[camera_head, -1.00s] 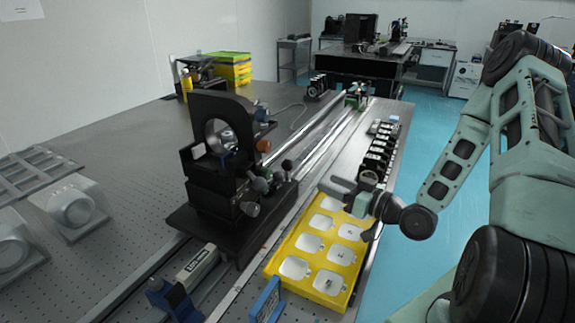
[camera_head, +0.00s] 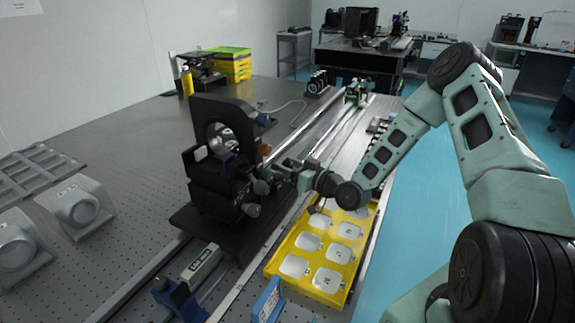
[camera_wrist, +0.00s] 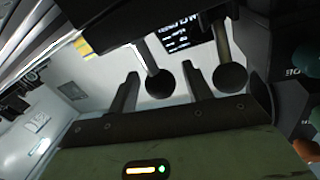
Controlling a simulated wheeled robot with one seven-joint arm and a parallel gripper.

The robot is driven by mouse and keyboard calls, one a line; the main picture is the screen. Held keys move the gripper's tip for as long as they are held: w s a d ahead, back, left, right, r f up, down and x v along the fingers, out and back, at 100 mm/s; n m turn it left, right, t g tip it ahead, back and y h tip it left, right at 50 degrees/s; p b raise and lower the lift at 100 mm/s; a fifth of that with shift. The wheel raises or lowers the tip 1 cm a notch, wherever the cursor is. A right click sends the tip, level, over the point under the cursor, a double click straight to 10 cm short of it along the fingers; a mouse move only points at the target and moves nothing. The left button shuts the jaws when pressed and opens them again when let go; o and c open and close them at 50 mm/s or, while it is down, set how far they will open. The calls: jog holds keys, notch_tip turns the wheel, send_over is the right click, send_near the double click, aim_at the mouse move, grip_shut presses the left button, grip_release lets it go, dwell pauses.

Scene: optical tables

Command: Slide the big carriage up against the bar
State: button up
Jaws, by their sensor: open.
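The big carriage (camera_head: 205,222) is a black base plate across the rails, carrying a tall black mount (camera_head: 222,118) with a round optic and several knobs. My gripper (camera_head: 280,172) is at the right side of this mount, beside its knobs. In the wrist view the two dark fingers (camera_wrist: 163,80) stand apart, with a black ball-ended knob (camera_wrist: 158,83) showing between them; I cannot tell whether they touch it. A grey block with a blue clamp (camera_head: 170,297) sits on the rail in front of the carriage. I cannot tell if it is the bar.
A yellow tray (camera_head: 272,266) with white wells lies right of the rail, under my arm. A blue labelled piece (camera_head: 266,302) stands at the front. The rails (camera_head: 318,135) run back past the carriage to a small green mount (camera_head: 356,92). Grey housings (camera_head: 78,210) stand at left.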

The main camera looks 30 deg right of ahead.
grip_shut()
jog(key=shift+s+a+f+b, duration=0.15)
jog(key=shift+s+a+b, duration=0.2)
jog(key=shift+a, duration=0.2)
jog(key=shift+s+a, duration=0.1)
jog(key=shift+a, duration=0.05)
grip_release()
jog(key=v, duration=1.7)
jog(key=shift+s+b, duration=0.2)
jog(key=shift+b, duration=0.1)
